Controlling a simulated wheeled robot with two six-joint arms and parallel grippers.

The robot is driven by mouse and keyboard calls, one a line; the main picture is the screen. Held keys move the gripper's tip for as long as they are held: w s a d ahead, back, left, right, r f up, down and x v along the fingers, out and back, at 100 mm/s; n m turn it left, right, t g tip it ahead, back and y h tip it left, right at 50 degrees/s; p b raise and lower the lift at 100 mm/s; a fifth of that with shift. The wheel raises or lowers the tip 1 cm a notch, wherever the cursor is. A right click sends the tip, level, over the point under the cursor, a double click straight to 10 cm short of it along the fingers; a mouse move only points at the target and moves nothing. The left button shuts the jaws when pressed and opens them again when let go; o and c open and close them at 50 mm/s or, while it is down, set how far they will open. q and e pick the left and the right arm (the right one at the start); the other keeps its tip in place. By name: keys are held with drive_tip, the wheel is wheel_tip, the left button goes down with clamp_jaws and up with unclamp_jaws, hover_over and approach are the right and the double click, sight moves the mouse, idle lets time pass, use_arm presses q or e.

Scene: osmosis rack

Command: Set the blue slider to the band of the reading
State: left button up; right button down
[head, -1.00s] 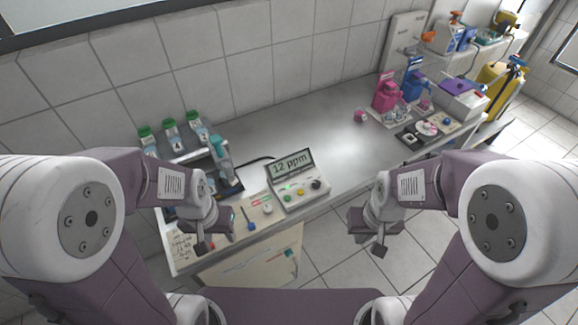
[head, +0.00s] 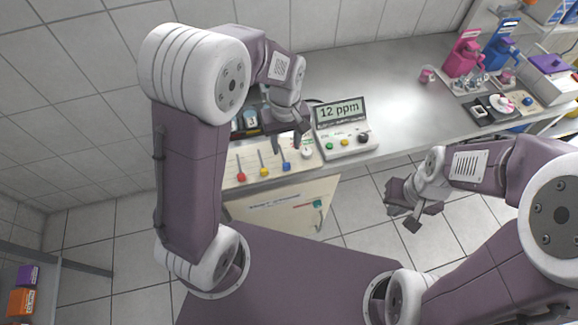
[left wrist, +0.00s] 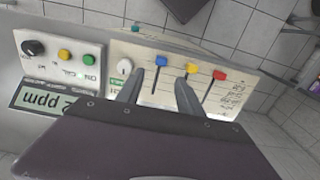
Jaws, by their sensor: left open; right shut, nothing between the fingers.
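The blue slider (head: 286,166) sits on the cream panel (head: 255,178) at the counter's front edge, right of the yellow slider (head: 263,170) and red slider (head: 241,177). The meter (head: 340,112) reads 12 ppm. My left gripper (head: 287,146) is open and empty above the panel's far part. In the left wrist view, its fingers (left wrist: 158,82) straddle the line of the blue slider's slot, with the blue knob (left wrist: 160,61) beyond the tips; contact is not seen. My right gripper (head: 405,216) is shut and empty, in front of the counter.
A white dial (head: 307,153) stands on the panel right of the blue slider. The meter box carries green, yellow and black knobs (head: 363,138). Pink and blue dispensers (head: 503,44) stand at the far right. The counter's middle is clear.

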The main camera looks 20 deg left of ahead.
sight(286, 164)
use_arm(q)
drive_tip(key=shift+d+f, duration=0.2)
drive_tip(key=shift+s, duration=0.2)
wheel_tip(286, 164, down, 9)
drive_tip(key=shift+s+a+r, duration=0.1)
drive_tip(key=shift+r, duration=0.05)
clamp_jaws()
idle(1.2)
